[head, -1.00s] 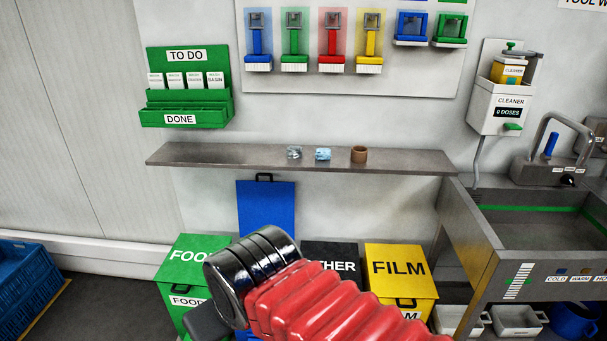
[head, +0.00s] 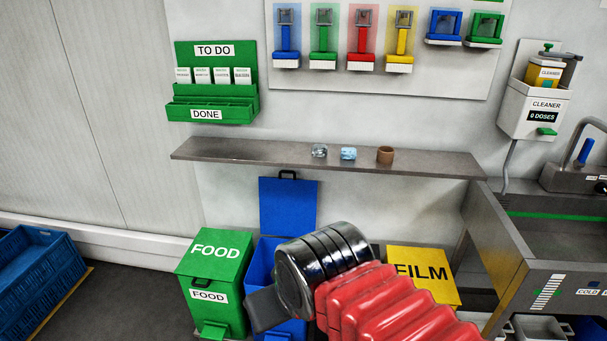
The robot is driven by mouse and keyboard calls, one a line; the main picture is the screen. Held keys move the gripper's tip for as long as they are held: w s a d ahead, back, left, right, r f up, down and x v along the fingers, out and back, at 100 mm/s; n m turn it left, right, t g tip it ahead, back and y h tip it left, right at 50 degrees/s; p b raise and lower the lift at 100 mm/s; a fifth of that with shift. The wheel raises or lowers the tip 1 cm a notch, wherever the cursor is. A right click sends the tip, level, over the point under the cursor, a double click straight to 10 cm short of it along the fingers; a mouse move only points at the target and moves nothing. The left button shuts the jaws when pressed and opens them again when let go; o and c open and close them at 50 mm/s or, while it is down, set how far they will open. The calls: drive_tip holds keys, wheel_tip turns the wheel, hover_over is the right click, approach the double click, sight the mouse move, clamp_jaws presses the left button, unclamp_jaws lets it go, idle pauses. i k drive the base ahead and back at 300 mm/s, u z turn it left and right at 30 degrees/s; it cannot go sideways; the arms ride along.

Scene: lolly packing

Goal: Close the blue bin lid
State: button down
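The blue bin (head: 263,262) stands between the green FOOD bin and my arm. Its blue lid (head: 288,206) is open, standing upright against the wall with a black handle on its top edge. My arm, with a black end and red ribbed sleeve, covers the right part of the blue bin. A dark grey part of my gripper (head: 265,310) shows in front of the bin, below the lid. The fingertips cannot be made out, so its opening is hidden. I see no contact with the lid.
The green FOOD bin (head: 215,262) is at left and the yellow FILM bin (head: 424,272) at right, both lids shut. A grey shelf (head: 230,151) with small items runs above the lid. A sink unit (head: 550,235) stands right, blue crates (head: 40,265) left.

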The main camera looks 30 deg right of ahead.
sight(287, 207)
drive_tip(key=u, duration=0.05)
drive_tip(key=i, duration=1)
drive_tip(key=z, duration=0.05)
